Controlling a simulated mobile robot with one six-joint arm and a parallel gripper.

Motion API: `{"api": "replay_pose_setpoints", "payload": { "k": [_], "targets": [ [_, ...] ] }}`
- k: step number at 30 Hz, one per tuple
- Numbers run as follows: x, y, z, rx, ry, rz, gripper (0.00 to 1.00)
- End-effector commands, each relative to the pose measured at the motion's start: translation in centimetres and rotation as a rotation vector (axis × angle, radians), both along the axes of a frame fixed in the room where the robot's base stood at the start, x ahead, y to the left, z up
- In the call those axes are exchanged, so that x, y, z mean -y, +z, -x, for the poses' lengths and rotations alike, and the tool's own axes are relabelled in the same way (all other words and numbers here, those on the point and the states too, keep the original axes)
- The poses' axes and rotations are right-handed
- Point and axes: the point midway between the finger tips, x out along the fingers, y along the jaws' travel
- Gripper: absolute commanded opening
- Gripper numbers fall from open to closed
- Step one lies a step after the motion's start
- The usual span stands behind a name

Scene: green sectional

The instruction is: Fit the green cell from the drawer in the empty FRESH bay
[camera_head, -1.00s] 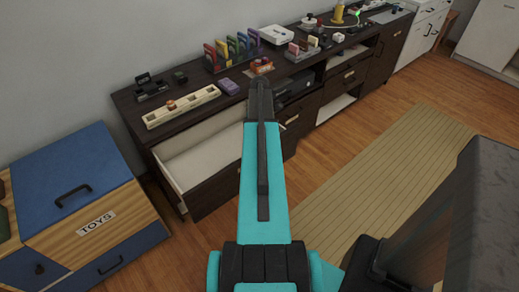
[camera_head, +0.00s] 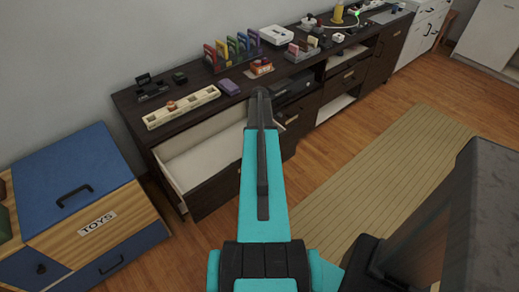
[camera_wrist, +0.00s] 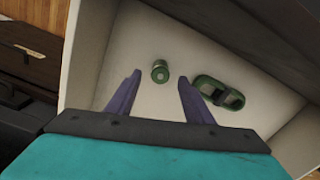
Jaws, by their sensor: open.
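A small green cylinder (camera_wrist: 160,72), the green cell, stands in the open white-lined drawer (camera_wrist: 88,62) in the wrist view. My gripper (camera_wrist: 161,80) is open, with its two purple fingers on either side of the cell in the picture. I cannot tell how far above it they are. The drawer (camera_head: 207,152) also shows in the head view, but the cell is not visible there. A long cream holder (camera_head: 183,107) with several bays stands on the cabinet top above the drawer. Its labels are too small to read, so I cannot tell which bay is FRESH.
A dark green oval object with openings (camera_wrist: 222,93) lies in the drawer to the right of the cell. A purple item (camera_head: 229,87) sits beside the cream holder, and coloured upright pieces (camera_head: 232,50) stand behind. The rest of the drawer floor is bare.

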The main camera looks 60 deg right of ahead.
Motion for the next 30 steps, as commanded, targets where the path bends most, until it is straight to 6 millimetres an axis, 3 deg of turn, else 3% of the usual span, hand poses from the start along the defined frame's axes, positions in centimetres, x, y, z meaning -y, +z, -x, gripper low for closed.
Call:
{"api": "replay_pose_setpoints", "payload": {
  "k": [9, 26, 30],
  "targets": [
    [-0.1, -2.6, 0.0, 0.0, 0.0, -0.001, 0.47],
    [-0.1, -2.7, 0.0, 0.0, 0.0, 0.0, 0.47],
    [-0.1, -2.7, 0.0, 0.0, 0.0, 0.0, 0.29]
  ]
}}
